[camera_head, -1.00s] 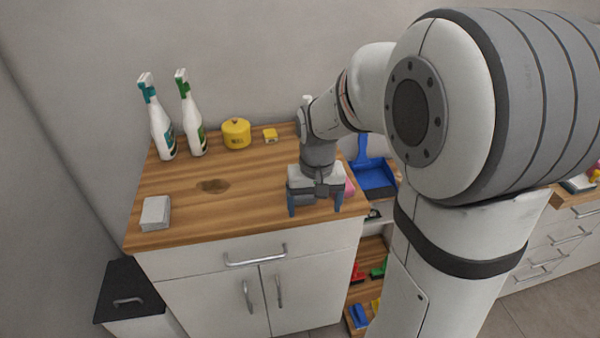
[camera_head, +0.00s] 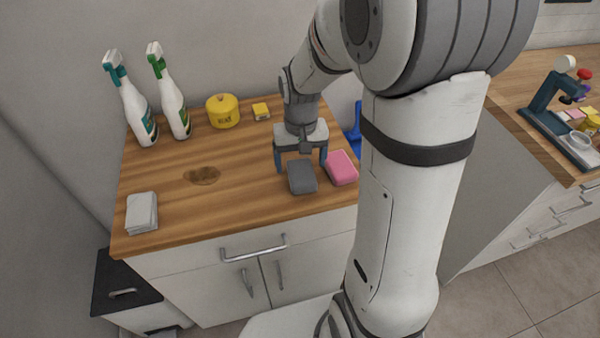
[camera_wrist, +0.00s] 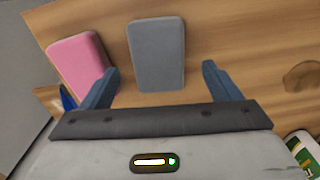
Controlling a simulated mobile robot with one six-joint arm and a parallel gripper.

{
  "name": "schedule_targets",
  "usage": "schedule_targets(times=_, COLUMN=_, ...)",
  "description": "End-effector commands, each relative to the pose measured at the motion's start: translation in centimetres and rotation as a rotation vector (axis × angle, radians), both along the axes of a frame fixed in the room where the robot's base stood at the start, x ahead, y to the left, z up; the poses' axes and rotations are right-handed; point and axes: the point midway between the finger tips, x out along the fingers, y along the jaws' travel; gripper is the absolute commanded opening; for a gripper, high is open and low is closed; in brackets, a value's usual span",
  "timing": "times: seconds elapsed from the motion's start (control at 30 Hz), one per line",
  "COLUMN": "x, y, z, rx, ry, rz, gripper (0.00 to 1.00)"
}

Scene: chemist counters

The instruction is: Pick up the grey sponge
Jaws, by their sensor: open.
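The grey sponge (camera_head: 301,177) lies flat on the wooden counter (camera_head: 240,205), near its front right part. My gripper (camera_head: 301,162) is open and empty, with its blue fingers pointing down just behind the sponge in the head view. In the wrist view the grey sponge (camera_wrist: 156,55) lies ahead of and between the two open fingers (camera_wrist: 158,85), apart from both. A pink sponge (camera_head: 342,168) lies just right of the grey one; in the wrist view the pink sponge (camera_wrist: 80,65) is close to the left finger.
Two spray bottles (camera_head: 133,105) (camera_head: 172,98), a yellow tin (camera_head: 223,111) and a small yellow sponge (camera_head: 261,111) stand at the back. A white stack (camera_head: 142,212) is at the front left. The counter middle is clear except for a brown stain (camera_head: 203,175).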

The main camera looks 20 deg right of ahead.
Motion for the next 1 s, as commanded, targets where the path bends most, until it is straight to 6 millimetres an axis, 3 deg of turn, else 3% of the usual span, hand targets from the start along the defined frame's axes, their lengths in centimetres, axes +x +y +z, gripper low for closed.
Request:
schedule_targets(times=0.23, x=-0.1, y=-0.2, z=-3.5, rx=0.000, ry=0.004, rz=0.001, gripper=0.84)
schedule_targets(times=0.53, x=0.0, y=-0.2, z=-3.9, rx=0.000, ry=0.001, rz=0.001, gripper=0.84)
schedule_targets(times=1.0, x=0.0, y=-0.1, z=-3.9, rx=0.000, ry=0.001, rz=0.002, gripper=0.45)
